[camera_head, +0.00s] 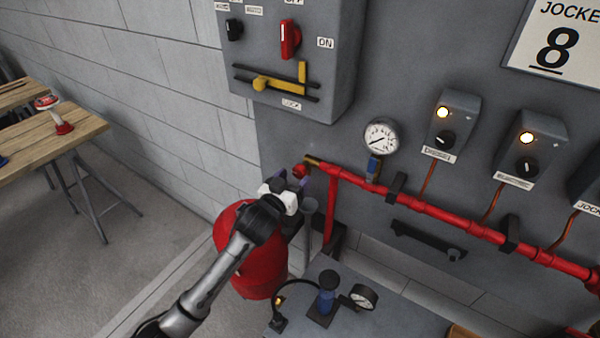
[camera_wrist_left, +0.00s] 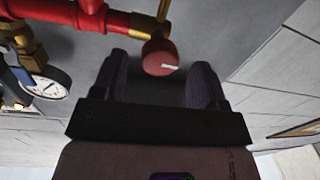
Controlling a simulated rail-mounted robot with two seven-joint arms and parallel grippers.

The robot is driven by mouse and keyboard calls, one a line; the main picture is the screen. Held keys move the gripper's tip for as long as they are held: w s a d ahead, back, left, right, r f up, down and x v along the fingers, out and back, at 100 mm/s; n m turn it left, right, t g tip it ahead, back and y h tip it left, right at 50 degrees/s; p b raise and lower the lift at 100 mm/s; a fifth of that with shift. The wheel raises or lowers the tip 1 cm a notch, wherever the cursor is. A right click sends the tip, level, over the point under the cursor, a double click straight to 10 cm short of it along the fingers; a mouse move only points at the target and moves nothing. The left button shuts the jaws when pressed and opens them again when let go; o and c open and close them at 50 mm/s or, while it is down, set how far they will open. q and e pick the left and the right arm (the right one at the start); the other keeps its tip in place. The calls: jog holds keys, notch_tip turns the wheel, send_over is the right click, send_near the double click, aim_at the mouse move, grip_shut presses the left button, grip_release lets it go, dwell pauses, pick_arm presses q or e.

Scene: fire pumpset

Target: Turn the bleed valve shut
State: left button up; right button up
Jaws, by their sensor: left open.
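The bleed valve's red knob (camera_head: 299,171) sits at the left end of the red pipe in the head view, beside a brass fitting (camera_head: 312,160). In the left wrist view the red knob (camera_wrist_left: 160,56) has a small white label and a brass stem (camera_wrist_left: 163,10). My left gripper (camera_head: 291,180) is at the knob, partly covering it in the head view. In the wrist view its two dark purple fingers (camera_wrist_left: 160,72) stand apart, one on each side of the knob, with gaps showing. Contact is not visible. My right gripper is not in view.
The red pipe (camera_head: 430,210) runs right along the grey panel. A pressure gauge (camera_head: 381,137) is above it. A red cylinder (camera_head: 252,262) stands below my left arm. A bench with a small gauge (camera_head: 363,296) is in front. A wooden table (camera_head: 75,128) is at left.

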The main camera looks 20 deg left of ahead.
aim_at(298, 174)
pick_arm(q)
jog(key=shift+w+d, duration=0.15)
jog(key=shift+w, duration=0.8)
jog(key=shift+w+d, duration=0.15)
jog(key=shift+w, duration=0.75)
jog(key=c, duration=0.9)
